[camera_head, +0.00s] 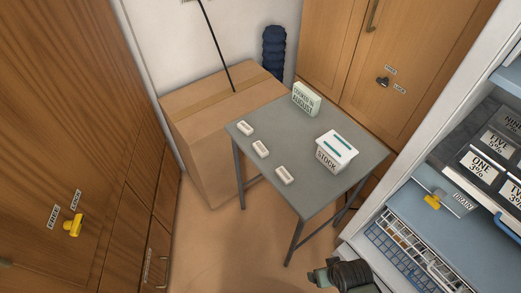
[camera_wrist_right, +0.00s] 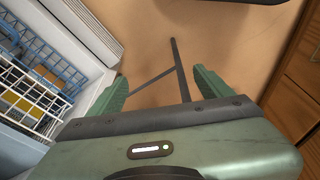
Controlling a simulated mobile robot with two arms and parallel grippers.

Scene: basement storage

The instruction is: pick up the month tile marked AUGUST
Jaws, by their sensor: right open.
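A pale green block (camera_head: 306,99) with AUGUST on its front stands upright near the far corner of the grey table (camera_head: 300,147). Another line of text above AUGUST is too small to read surely. Whether the AUGUST part is a separate tile cannot be told. Three small whitish blocks lie along the table's left side: one (camera_head: 246,128), a second (camera_head: 261,149) and a third (camera_head: 284,175). My right gripper (camera_wrist_right: 160,88) is open and empty in the right wrist view, with floor and a table leg beyond it. My right arm shows at the bottom of the head view, apart from the table.
A white box marked STOCK (camera_head: 336,151) stands on the table's right side. A large cardboard box (camera_head: 215,115) is behind the table. Wooden cabinets (camera_head: 75,110) stand left. An open shelf unit with a wire basket (camera_head: 405,250) is close on the right. Floor is clear at front left.

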